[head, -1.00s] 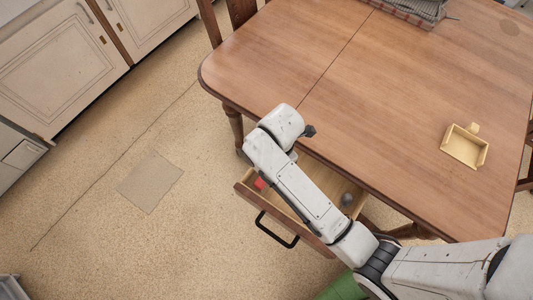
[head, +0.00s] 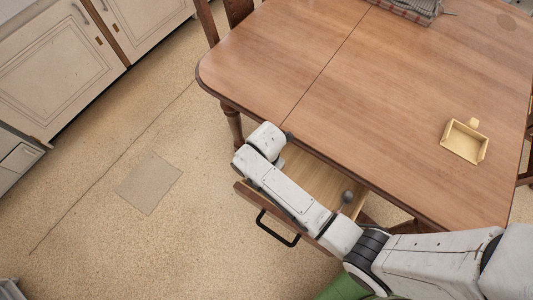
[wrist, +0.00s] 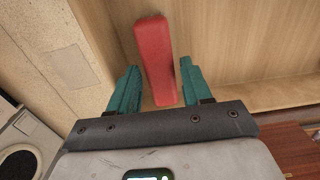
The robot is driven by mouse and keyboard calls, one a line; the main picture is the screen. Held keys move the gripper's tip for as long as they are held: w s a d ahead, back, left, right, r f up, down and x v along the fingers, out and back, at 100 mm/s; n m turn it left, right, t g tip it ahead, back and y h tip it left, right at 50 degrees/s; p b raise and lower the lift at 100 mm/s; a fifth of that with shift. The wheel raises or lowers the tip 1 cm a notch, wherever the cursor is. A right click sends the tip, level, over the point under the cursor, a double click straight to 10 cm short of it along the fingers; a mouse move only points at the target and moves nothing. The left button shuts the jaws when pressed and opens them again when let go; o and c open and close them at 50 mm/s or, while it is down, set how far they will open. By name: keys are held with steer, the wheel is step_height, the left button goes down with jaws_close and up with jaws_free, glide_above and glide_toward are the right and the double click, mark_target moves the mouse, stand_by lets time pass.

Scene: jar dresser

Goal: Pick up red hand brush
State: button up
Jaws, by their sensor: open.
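The red hand brush (wrist: 155,58) lies in the open drawer, seen in the wrist view as a long red block. My gripper (wrist: 158,88) is open, with one teal finger on each side of the brush's near end. I cannot tell whether either finger touches it. In the head view my arm covers the brush and the gripper. The wooden drawer (head: 328,179) is pulled out from under the table, and its front has a black handle.
The wooden table (head: 420,85) overhangs the drawer. A yellow dustpan-like tray (head: 464,142) and a grey checked item (head: 408,8) lie on it. A grey round-ended object (head: 347,196) is at the drawer's right. The floor to the left is clear.

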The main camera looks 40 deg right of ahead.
step_height(320, 180, down, 2)
steer(key=c, duration=0.8)
steer(key=shift+o, duration=0.2)
steer(key=shift+r, duration=0.1)
step_height(320, 180, up, 10)
steer(key=shift+f+p, duration=0.1)
steer(key=shift+p, duration=0.2)
